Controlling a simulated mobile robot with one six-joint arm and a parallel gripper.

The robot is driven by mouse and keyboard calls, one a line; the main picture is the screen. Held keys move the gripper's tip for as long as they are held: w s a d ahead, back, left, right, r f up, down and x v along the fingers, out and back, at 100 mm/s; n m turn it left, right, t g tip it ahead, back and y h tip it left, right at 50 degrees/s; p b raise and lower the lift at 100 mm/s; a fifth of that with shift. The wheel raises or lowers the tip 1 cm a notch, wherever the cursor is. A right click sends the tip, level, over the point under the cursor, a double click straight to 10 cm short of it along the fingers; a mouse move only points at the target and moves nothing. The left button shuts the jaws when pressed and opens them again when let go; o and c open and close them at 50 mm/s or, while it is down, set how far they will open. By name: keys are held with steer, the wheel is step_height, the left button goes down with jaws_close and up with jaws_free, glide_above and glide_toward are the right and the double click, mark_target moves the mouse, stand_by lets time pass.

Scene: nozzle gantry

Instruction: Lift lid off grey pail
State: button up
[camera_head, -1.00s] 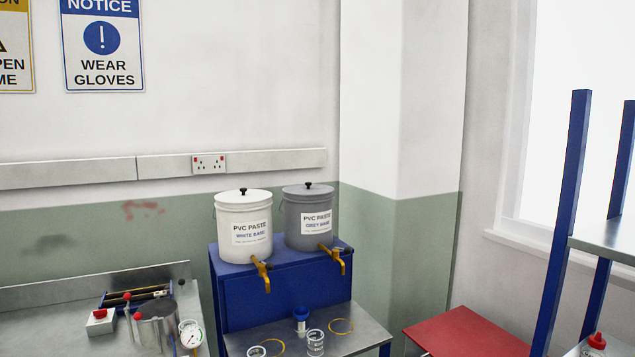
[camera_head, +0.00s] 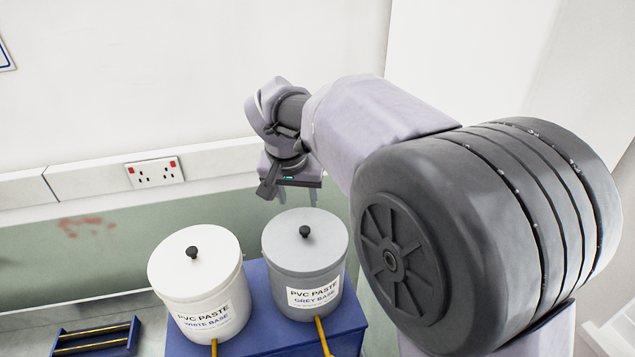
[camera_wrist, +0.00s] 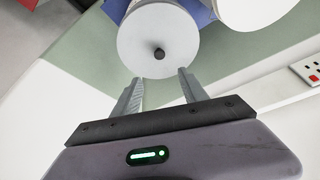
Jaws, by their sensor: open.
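The grey pail (camera_head: 303,285) labelled "PVC PASTE GREY BASE" stands on a blue stand, with its grey lid (camera_head: 325,232) on. The lid has a small black knob (camera_head: 305,231) at its centre. In the wrist view the round lid (camera_wrist: 140,40) and its knob (camera_wrist: 159,53) show beyond the fingers. My gripper (camera_head: 297,196) is above and behind the pail in the head view. In the wrist view my gripper (camera_wrist: 160,75) is open and empty, its two fingers apart with the knob lined up between and beyond their tips. The knob is not touched.
The white pail (camera_head: 213,312) with its own lid (camera_head: 190,262) stands just left of the grey pail. Yellow taps (camera_head: 322,335) stick out at the front of the pails. The wall with a socket (camera_head: 154,173) is close behind. The blue stand (camera_head: 262,320) supports both pails.

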glide_toward(305, 229)
steer(key=f, duration=0.3)
steer(key=shift+w+a+f, duration=0.1)
steer(key=shift+a+f, duration=0.1)
steer(key=w+f, duration=0.1)
steer(key=w+f+p, duration=0.1)
steer(key=f, duration=0.1)
steer(key=w+d+f, duration=0.1)
steer(key=shift+w+f+p, duration=0.2)
steer(key=shift+f+p, duration=0.1)
steer(key=shift+f, duration=0.05)
steer(key=shift+s+r, duration=0.1)
steer(key=shift+s, duration=0.25)
steer(key=c, duration=0.3)
jaws_close()
